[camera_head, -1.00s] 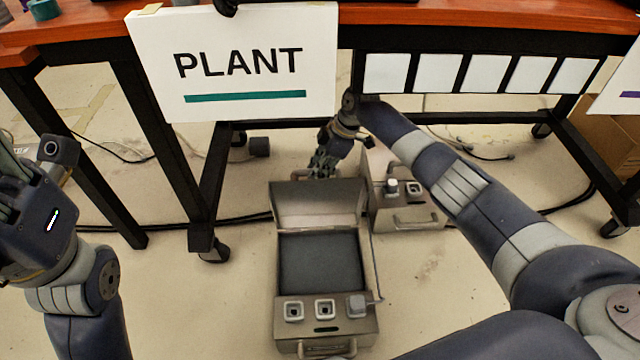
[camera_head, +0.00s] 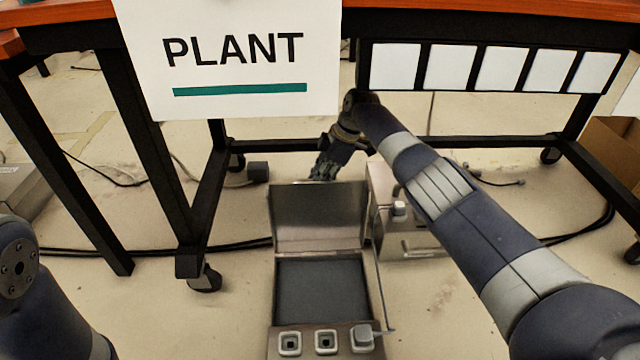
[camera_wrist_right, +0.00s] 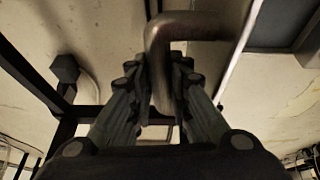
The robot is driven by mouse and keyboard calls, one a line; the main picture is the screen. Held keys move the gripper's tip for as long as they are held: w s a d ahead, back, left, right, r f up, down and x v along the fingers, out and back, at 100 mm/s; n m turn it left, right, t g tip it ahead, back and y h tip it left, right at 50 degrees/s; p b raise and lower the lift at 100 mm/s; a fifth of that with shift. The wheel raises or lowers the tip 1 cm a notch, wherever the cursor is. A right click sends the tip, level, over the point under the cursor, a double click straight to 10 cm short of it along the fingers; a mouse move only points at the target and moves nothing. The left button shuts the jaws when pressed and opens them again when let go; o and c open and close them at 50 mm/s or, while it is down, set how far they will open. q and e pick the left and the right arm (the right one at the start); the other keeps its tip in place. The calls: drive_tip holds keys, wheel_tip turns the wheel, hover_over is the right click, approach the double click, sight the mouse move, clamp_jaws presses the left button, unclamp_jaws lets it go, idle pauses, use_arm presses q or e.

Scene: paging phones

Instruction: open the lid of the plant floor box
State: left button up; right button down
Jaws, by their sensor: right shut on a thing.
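The plant floor box (camera_head: 290,342) is a metal case on the floor below the PLANT sign (camera_head: 235,60). Its lid (camera_head: 318,222) stands raised at the back, and a dark panel shows inside. My right gripper (camera_head: 322,172) is behind the top of the lid, partly hidden by it. In the right wrist view my right gripper (camera_wrist_right: 160,85) is shut on a bent metal handle (camera_wrist_right: 158,60), which runs between its fingers. My left arm shows at the lower left of the head view, but its gripper is out of the picture.
Table legs (camera_head: 205,215) and a wheeled frame stand around the boxes. Cables lie on the floor.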

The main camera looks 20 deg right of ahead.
drive_tip(key=shift+w+d+r, duration=0.1)
drive_tip(key=shift+w+r, duration=0.05)
drive_tip(key=shift+w, duration=0.05)
drive_tip(key=c, duration=1.8)
unclamp_jaws()
drive_tip(key=o, duration=0.3)
drive_tip(key=v, duration=1.1)
drive_tip(key=shift+s+d+r, duration=0.1)
drive_tip(key=shift+r, duration=0.3)
